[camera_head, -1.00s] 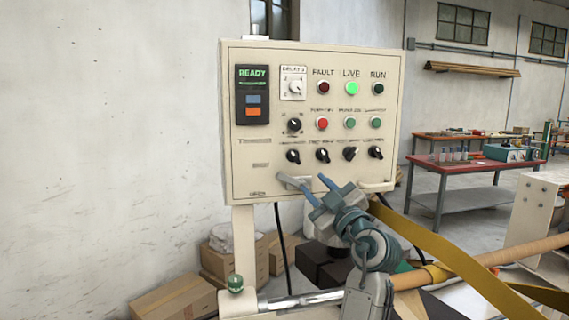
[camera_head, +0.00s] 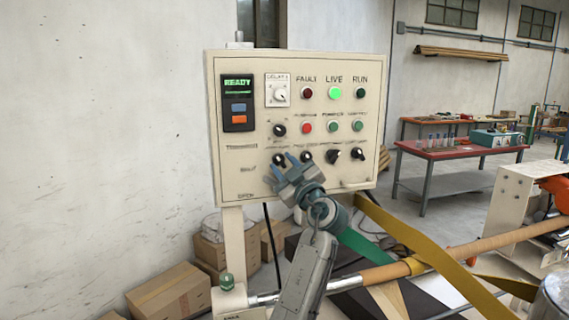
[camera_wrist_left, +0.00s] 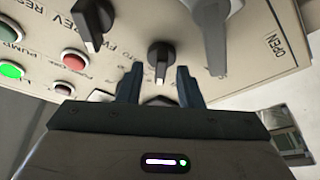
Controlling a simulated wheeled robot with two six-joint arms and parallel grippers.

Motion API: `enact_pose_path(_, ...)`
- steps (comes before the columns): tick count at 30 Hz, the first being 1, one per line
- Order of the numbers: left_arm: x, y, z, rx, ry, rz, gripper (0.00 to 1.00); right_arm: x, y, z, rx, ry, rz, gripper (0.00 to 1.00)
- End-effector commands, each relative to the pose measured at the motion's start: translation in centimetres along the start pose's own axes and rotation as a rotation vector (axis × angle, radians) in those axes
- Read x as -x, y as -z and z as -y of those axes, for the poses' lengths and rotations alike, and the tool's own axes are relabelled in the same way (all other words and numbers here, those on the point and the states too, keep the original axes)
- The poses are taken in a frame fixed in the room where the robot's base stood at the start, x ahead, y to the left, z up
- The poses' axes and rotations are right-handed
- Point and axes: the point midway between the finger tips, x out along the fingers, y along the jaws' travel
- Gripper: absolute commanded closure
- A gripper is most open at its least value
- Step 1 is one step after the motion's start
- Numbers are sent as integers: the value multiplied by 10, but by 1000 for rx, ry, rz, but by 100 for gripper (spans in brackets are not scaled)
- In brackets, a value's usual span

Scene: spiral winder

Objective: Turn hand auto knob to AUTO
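The cream control panel (camera_head: 225,170) carries a bottom row of black selector knobs, with one black knob (camera_head: 307,157) near the gripper. The labels are too small to tell which knob is hand auto. My left gripper (camera_head: 285,162) is at the panel's lower left, its fingers pointing up toward this row. In the left wrist view the gripper (camera_wrist_left: 158,73) is open, with a black knob (camera_wrist_left: 160,55) with a pale pointer line showing in the gap at its tips. I cannot tell whether the fingers touch it. My right gripper is not seen.
Another black knob (camera_wrist_left: 93,18) and a grey bar-like part (camera_wrist_left: 212,35) flank the fingers in the wrist view. A yellow strap (camera_head: 415,240) and a long tube (camera_head: 480,248) lie to the right below.

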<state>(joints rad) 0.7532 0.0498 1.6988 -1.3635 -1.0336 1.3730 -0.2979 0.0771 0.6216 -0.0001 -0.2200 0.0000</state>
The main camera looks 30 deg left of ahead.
Motion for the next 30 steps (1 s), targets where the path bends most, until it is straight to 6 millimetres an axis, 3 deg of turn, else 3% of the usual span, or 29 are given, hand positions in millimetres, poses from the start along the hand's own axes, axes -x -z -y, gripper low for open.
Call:
enact_pose_path(3, 0, 0, 0, 0, 0, 0, 67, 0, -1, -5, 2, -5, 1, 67)
enact_pose_path(9, 0, 0, 0, 0, 0, 0, 100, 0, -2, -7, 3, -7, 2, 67)
enact_pose_path(19, 1, -1, 1, -25, -11, -2, 100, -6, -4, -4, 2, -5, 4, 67)
enact_pose_path(30, 2, -2, 5, -232, -98, -4, 100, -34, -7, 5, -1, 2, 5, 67)
